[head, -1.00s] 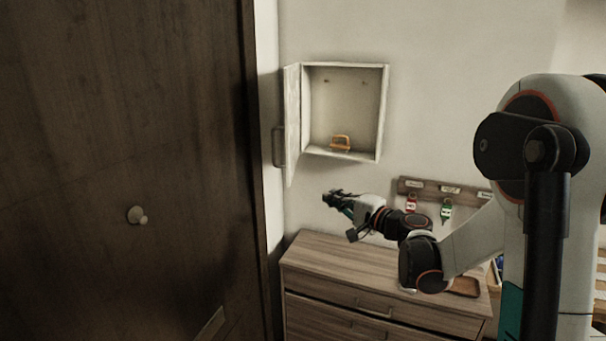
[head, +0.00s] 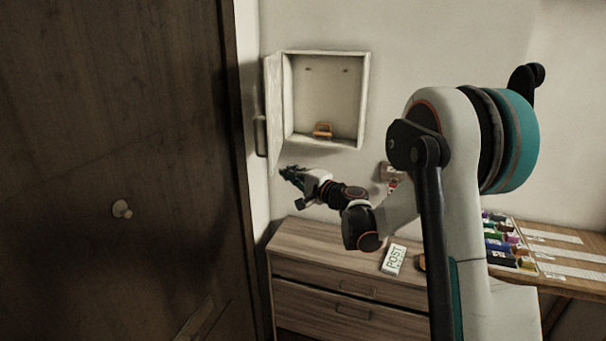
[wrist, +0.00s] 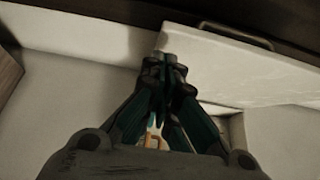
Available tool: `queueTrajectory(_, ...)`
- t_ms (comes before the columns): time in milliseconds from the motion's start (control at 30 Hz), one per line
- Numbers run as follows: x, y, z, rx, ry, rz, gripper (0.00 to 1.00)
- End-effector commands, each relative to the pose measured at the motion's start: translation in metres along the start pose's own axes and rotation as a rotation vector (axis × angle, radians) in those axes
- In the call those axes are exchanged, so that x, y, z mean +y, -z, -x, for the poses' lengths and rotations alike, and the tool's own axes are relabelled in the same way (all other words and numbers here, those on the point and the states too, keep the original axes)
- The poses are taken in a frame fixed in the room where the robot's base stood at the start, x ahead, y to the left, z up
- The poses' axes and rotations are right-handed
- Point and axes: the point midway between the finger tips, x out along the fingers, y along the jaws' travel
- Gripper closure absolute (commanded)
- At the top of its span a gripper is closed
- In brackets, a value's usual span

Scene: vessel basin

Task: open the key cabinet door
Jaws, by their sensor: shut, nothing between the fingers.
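The key cabinet (head: 365,100) is a pale box on the wall. Its door (head: 273,110) stands wide open on the left side, with a bar handle (head: 260,136) on its outer face. An orange object (head: 322,130) sits on the cabinet floor. My gripper (head: 287,172) is shut and empty, just below the cabinet near the door's lower edge. In the wrist view, the shut fingertips (wrist: 170,62) appear beside the corner of the door (wrist: 245,70), and the handle (wrist: 235,35) shows beyond. I cannot tell whether they touch the door.
A wooden dresser (head: 300,245) stands below the cabinet, with a POST sign (head: 394,259) on top. A large dark door (head: 90,120) fills the left. A desk (head: 570,262) with several coloured items is at the right. A small key rack (head: 389,171) is partly hidden behind my arm.

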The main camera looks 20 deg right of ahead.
Motion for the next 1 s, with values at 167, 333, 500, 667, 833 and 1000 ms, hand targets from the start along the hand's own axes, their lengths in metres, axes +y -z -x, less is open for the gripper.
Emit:
queueTrajectory(167, 0.000, -0.007, -0.007, 0.001, 0.000, 0.000, 1.00)
queueTrajectory(333, 0.000, -0.008, -0.008, 0.001, 0.000, 0.000, 1.00)
queueTrajectory(500, 0.000, -0.008, -0.008, 0.001, 0.000, 0.000, 1.00)
queueTrajectory(667, 0.003, -0.024, -0.021, -0.002, 0.000, 0.000, 1.00)
queueTrajectory(833, 0.004, -0.053, -0.049, -0.003, 0.000, 0.000, 1.00)
queueTrajectory(1000, 0.002, -0.068, -0.068, -0.001, 0.000, 0.000, 1.00)
